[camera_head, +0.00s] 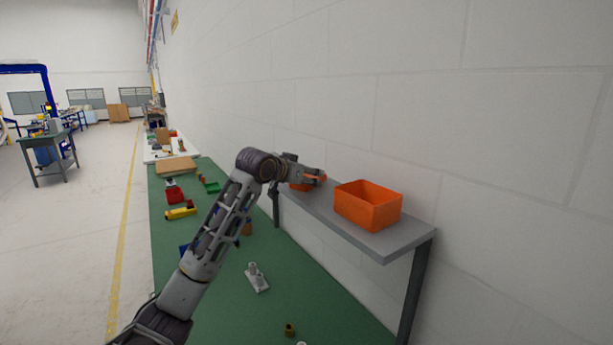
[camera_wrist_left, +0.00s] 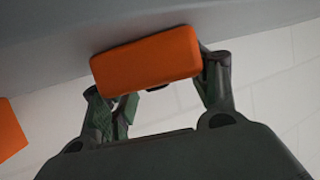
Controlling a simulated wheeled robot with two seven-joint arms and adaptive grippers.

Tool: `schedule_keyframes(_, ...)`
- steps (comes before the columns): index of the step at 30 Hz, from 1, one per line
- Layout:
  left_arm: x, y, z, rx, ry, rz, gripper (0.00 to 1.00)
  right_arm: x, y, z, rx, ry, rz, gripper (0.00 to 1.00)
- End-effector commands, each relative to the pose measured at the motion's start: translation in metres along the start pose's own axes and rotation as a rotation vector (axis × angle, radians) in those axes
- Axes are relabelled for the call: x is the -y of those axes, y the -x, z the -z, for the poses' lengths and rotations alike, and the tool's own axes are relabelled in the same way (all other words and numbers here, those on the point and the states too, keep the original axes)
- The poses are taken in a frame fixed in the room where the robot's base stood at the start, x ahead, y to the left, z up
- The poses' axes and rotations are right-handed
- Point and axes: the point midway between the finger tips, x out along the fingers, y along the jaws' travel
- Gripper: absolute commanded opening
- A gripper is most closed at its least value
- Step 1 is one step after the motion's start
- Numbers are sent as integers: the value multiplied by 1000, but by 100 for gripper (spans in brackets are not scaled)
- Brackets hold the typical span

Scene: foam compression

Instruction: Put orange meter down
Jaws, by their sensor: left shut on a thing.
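The orange meter (camera_wrist_left: 147,60) is a rounded orange block held between the two fingers of my left gripper (camera_wrist_left: 160,82) in the left wrist view. The grey shelf surface (camera_wrist_left: 60,45) is close behind the meter; whether they touch I cannot tell. In the head view my left gripper (camera_head: 312,177) is over the far part of the grey wall shelf (camera_head: 375,240). Orange (camera_head: 299,187) shows around and below the gripper there, partly hidden by it. My right gripper is in neither view.
An orange open bin (camera_head: 368,204) stands on the near part of the shelf. Below is a green bench (camera_head: 300,285) with a yellow tool (camera_head: 181,213), a red tray (camera_head: 175,195) and a grey fitting (camera_head: 257,278). The white wall bounds the shelf's back.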

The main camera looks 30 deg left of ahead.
Motion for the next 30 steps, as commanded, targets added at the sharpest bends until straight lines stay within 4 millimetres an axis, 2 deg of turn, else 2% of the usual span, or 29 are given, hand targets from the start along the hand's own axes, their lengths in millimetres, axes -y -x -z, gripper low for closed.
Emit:
schedule_keyframes(1,0,0,0,0,0,0,64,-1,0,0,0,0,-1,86)
schedule_keyframes(6,0,0,0,0,0,0,83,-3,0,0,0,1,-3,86)
schedule_keyframes(20,0,2,2,-1,0,1,83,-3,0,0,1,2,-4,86)
schedule_keyframes(26,1,14,1,-1,0,1,83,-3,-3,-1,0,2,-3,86)
schedule_keyframes(30,0,30,0,-1,-1,1,83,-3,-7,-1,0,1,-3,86)
